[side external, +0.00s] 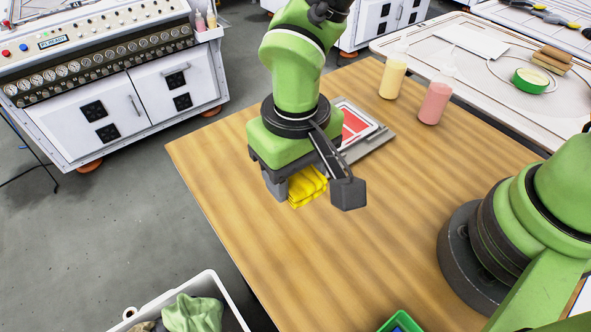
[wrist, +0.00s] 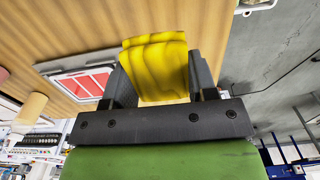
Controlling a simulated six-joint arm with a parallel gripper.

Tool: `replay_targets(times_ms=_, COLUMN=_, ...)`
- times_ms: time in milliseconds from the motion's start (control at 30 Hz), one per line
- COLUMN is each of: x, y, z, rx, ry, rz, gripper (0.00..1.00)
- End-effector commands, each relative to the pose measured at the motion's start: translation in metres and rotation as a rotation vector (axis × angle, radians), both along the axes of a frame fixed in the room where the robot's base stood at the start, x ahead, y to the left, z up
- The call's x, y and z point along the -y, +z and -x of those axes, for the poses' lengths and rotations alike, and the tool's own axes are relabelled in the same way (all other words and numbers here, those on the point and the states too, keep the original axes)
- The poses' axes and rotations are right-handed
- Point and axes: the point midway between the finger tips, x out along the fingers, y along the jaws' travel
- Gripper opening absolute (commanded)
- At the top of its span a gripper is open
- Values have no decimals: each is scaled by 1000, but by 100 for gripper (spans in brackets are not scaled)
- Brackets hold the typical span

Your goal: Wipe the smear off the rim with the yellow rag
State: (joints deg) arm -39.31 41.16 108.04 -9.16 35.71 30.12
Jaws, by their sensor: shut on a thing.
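The yellow rag (side external: 307,187) is a folded cloth held in my gripper (side external: 291,192). The wrist view shows the rag (wrist: 157,67) squeezed between the two dark jaws of my gripper (wrist: 160,82). My gripper is above the wooden table, and the rag hangs apart from other things. A grey plate with a red panel in a white frame (side external: 357,124) lies on the table behind my gripper, partly hidden by it. The panel also shows in the wrist view (wrist: 92,83). I cannot make out a smear, and I cannot tell which edge is the rim.
A yellow bottle (side external: 393,77) and a pink bottle (side external: 435,103) stand at the table's back right. A green box (side external: 400,322) is at the front edge. A white bin (side external: 232,305) with cloths stands off the table, lower left. The wooden table's (side external: 340,260) front middle is clear.

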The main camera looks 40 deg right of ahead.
Motion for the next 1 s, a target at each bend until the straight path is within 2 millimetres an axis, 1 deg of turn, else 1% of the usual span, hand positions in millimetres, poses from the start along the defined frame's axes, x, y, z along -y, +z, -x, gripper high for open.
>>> replay_targets(times_ms=67, x=10, y=0, z=-8, rx=0, ry=-7, rz=0, gripper=33)
replay_targets(times_ms=167, x=34, y=0, z=-24, rx=0, ry=-14, rz=0, gripper=33)
replay_targets(times_ms=200, x=47, y=0, z=-32, rx=0, ry=-16, rz=0, gripper=33)
replay_targets(times_ms=333, x=94, y=0, z=-52, rx=0, ry=-17, rz=0, gripper=33)
replay_targets(times_ms=400, x=117, y=0, z=-59, rx=0, ry=-15, rz=0, gripper=33)
replay_targets(times_ms=500, x=143, y=0, z=-65, rx=0, ry=-12, rz=0, gripper=33)
replay_targets(times_ms=533, x=150, y=0, z=-66, rx=0, ry=-10, rz=0, gripper=33)
replay_targets(times_ms=600, x=160, y=0, z=-67, rx=0, ry=-8, rz=0, gripper=33)
replay_targets(times_ms=700, x=168, y=-1, z=-68, rx=-1, ry=-3, rz=0, gripper=33)
replay_targets(times_ms=867, x=169, y=-8, z=-68, rx=-2, ry=-1, rz=0, gripper=33)
replay_targets(times_ms=1000, x=168, y=-20, z=-68, rx=-3, ry=-1, rz=0, gripper=33)
